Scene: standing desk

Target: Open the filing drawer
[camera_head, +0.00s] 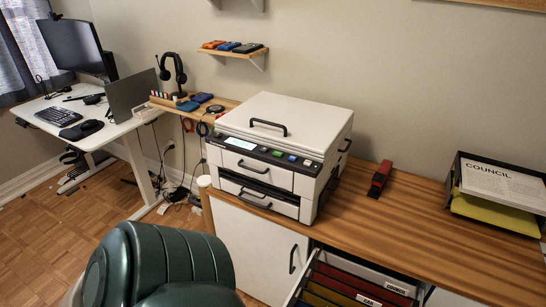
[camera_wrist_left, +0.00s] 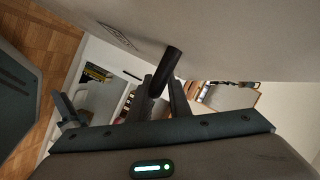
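The filing drawer (camera_head: 303,272), under the wooden counter, is pulled out at the bottom of the head view. Hanging files (camera_head: 352,283) in red, yellow and dark colours with white labels show inside it. Its front and handle are below the head view's edge. In the left wrist view, a pale drawer front (camera_wrist_left: 215,45) with a label plate fills the top, and a dark bar handle (camera_wrist_left: 165,70) sticks out from it. My left gripper (camera_wrist_left: 160,95) has its fingers on either side of this handle, apparently closed on it. My right gripper is in neither view.
A white cabinet door (camera_head: 255,245) is shut left of the drawer. A printer (camera_head: 270,160), a red stapler (camera_head: 380,179) and a paper tray (camera_head: 500,195) stand on the counter (camera_head: 430,235). A white desk (camera_head: 100,130) with a computer stands at the far left.

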